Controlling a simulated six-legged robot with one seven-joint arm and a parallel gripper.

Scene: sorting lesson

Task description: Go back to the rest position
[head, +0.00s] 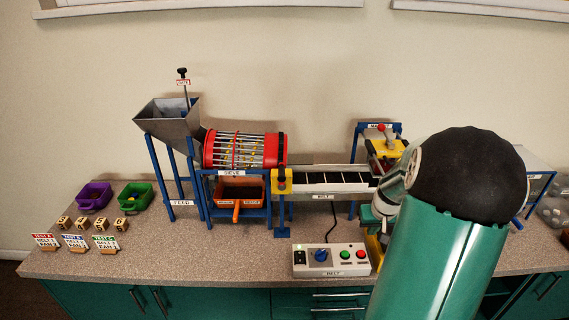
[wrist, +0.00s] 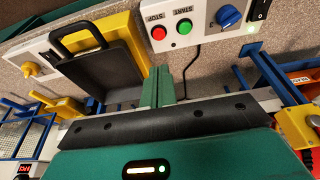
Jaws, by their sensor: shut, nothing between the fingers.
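My gripper (wrist: 163,86) shows in the wrist view as two green fingers pressed together, with nothing between them. In the head view my green arm with its black joint covers the right front of the bench, and the fingertips cannot be made out clearly beside the belt's right end. In the wrist view a black tray with a handle (wrist: 108,75) is beside the fingers, next to a yellow part. I cannot tell how far below the fingers it lies.
The belt (head: 325,181), red sieve drum (head: 245,150) and grey hopper (head: 172,125) line the bench. The control box (head: 331,260) stands in front. Purple (head: 95,196) and green (head: 135,197) bins, lettered blocks and test cards are at left.

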